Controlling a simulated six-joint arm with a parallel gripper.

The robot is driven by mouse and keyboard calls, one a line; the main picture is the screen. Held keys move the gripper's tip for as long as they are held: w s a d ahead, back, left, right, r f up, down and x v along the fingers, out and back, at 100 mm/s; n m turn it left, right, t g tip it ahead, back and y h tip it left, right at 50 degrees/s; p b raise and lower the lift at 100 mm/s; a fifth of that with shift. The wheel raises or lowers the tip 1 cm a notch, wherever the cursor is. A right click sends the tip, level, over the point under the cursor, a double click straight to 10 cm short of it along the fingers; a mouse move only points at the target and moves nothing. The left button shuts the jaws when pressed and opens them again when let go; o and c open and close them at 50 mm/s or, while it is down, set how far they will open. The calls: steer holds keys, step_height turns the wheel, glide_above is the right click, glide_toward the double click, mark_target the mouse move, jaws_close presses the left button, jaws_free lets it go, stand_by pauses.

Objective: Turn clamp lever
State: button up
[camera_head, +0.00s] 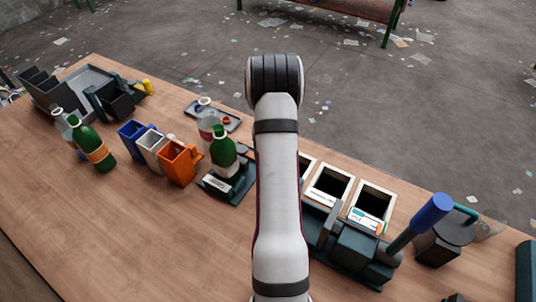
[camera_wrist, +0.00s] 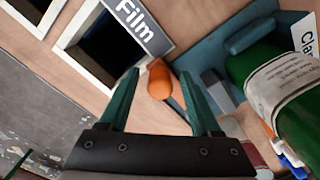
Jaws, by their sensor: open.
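The clamp lever shows in the wrist view as an orange knob (camera_wrist: 160,82) on a thin dark shaft. My gripper (camera_wrist: 158,74) is open, with its two green fingers on either side of the knob. I cannot tell whether either finger touches it. The blue-grey clamp base (camera_wrist: 213,62) lies to the right, with a partly cut-off label. A green bottle (camera_wrist: 272,75) with a white label lies across it in this view. In the head view the bottle (camera_head: 223,148) stands upright in the clamp base (camera_head: 236,188). My arm hides the gripper and lever there.
White-rimmed bins (camera_head: 318,203) are sunk in the table right of my arm; one carries a "Film" sign (camera_wrist: 140,22). A blue-handled lever device (camera_head: 430,212) stands farther right. Orange, white and blue containers (camera_head: 176,166) and bottles (camera_head: 90,146) stand left. The front-left tabletop is clear.

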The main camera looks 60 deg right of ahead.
steer(key=shift+c, duration=0.3)
jaws_close()
stand_by(1.1)
